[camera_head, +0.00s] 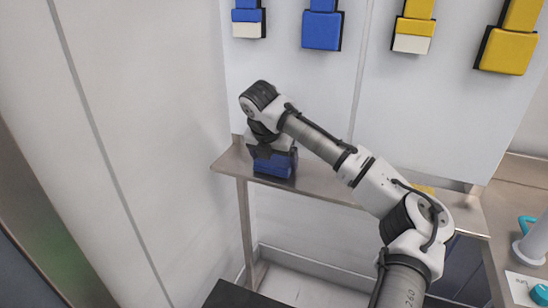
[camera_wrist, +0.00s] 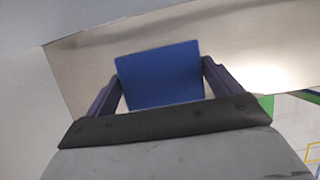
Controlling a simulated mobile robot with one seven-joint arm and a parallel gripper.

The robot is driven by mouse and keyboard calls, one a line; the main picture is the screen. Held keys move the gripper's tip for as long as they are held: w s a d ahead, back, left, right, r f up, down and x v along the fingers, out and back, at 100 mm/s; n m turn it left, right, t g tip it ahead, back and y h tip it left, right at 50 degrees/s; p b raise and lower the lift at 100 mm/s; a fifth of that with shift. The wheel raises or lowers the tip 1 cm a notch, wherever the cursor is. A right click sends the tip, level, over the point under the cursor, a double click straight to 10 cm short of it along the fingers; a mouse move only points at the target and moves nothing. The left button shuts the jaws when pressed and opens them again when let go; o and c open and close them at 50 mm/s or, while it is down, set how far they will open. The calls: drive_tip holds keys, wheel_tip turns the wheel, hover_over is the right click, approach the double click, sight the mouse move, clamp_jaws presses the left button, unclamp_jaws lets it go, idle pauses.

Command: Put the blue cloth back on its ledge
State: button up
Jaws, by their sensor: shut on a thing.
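The blue cloth (camera_head: 273,168) looks like a folded block in the head view, at the left end of the metal ledge (camera_head: 325,180). My gripper (camera_head: 272,155) is above it, pointing down, and is shut on it. In the wrist view the blue cloth (camera_wrist: 160,76) sits between the two dark fingers of my gripper (camera_wrist: 158,72), with the bare metal ledge (camera_wrist: 250,45) behind it. I cannot tell whether the cloth's underside touches the ledge, as its lower edge shows no clear gap.
A yellow cloth (camera_head: 425,189) lies farther right on the ledge, partly hidden by my arm. Blue pads (camera_head: 322,31) and yellow pads (camera_head: 505,52) hang on the wall panel above. A counter with a white and teal object (camera_head: 535,242) stands at right. The middle of the ledge looks clear.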

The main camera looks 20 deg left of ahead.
drive_tip(key=shift+f, duration=0.15)
drive_tip(key=o, duration=0.7)
drive_tip(key=b+v, duration=0.1)
drive_tip(key=v, duration=1.1)
